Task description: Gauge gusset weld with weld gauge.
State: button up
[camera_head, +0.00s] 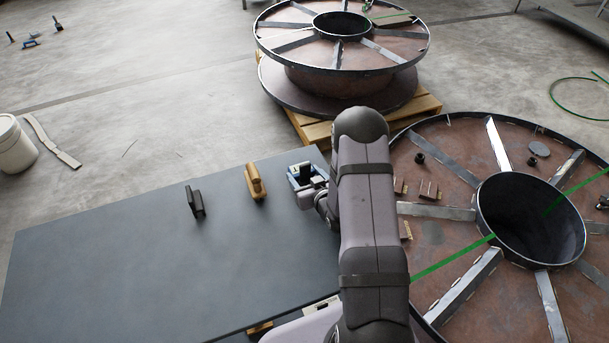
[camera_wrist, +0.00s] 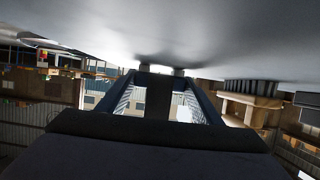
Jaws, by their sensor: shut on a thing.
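My gripper (camera_head: 307,178) is low over the right end of the dark table. It is shut on a small dark block (camera_head: 305,173), with blue and pale parts around it. The dark block (camera_wrist: 158,97) also shows between the two fingers in the wrist view. I cannot tell for sure whether this is the weld gauge. The near steel reel (camera_head: 432,238) lies flat at the right, with radial gusset plates (camera_head: 462,288) around its hub. The weld seams are too small to make out, and my arm hides the reel's left edge.
A wooden-handled brush (camera_head: 254,182) and a black piece (camera_head: 195,201) stand on the table (camera_head: 120,240), whose left part is clear. Small brown pieces (camera_head: 430,190) lie on the near reel, crossed by a green band (camera_head: 450,262). Another reel (camera_head: 340,75) stands behind on a pallet (camera_head: 425,104).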

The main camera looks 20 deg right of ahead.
jog(key=o, duration=1.3)
jog(key=shift+f, duration=0.1)
jog(key=shift+c, duration=0.2)
jog(key=shift+a+b+v, duration=0.2)
jog(key=shift+v, duration=1.65)
jog(key=shift+a+b+v, duration=0.15)
jog(key=shift+b+v, duration=0.05)
jog(key=shift+v, duration=1.65)
jog(key=shift+w, duration=0.1)
